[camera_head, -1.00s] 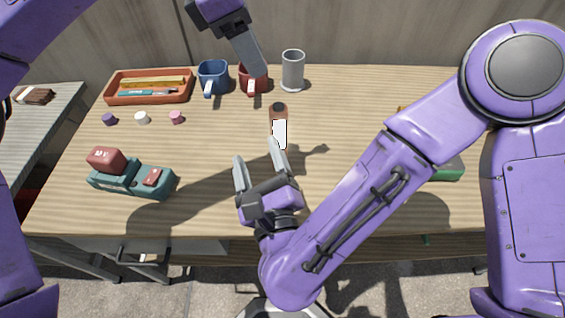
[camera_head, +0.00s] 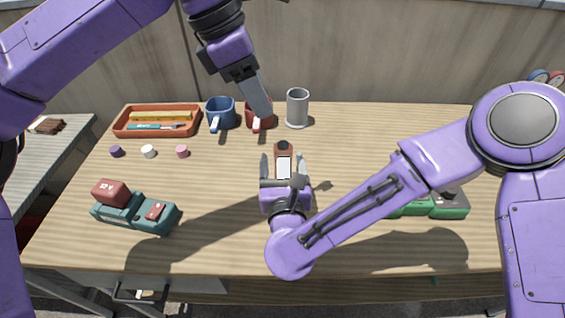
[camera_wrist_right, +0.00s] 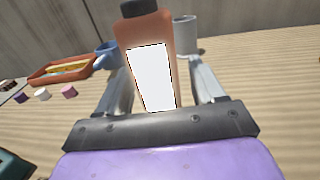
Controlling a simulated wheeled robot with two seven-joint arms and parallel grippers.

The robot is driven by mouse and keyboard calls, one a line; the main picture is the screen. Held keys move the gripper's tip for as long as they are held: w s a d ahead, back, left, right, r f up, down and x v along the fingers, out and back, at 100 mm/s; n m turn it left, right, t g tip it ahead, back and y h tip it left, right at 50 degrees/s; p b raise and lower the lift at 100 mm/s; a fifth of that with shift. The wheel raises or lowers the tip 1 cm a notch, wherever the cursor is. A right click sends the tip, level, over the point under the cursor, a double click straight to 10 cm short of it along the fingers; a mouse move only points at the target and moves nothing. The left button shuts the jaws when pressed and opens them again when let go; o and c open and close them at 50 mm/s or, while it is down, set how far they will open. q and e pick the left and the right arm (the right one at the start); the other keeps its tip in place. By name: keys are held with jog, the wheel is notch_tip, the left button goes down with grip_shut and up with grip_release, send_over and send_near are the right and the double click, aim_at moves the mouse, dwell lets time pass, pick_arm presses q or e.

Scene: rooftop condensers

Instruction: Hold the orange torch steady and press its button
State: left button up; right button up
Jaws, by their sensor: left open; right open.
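An orange-brown bottle-shaped thing (camera_head: 283,149) with a dark cap and a white label stands upright on the table. It fills the middle of the right wrist view (camera_wrist_right: 163,32). I see no button on it, and no other orange torch shows clearly. My right gripper (camera_head: 284,160) is open, with one finger on each side of the bottle-shaped thing; I cannot tell whether they touch it. My left gripper (camera_head: 262,103) hangs in front of the red mug (camera_head: 252,117), seen edge-on, holding nothing visible.
A blue mug (camera_head: 219,115) and grey cup (camera_head: 297,108) stand at the back. An orange tray (camera_head: 128,130) holds long items, with several small pegs in front. A teal device (camera_head: 125,216) with red parts is front left. A green device (camera_head: 449,207) is partly behind my right arm.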

jog(key=shift+w, duration=0.25)
jog(key=c, duration=1.2)
pick_arm(q)
grip_shut()
jog(key=shift+r, duration=0.15)
dwell(0.5)
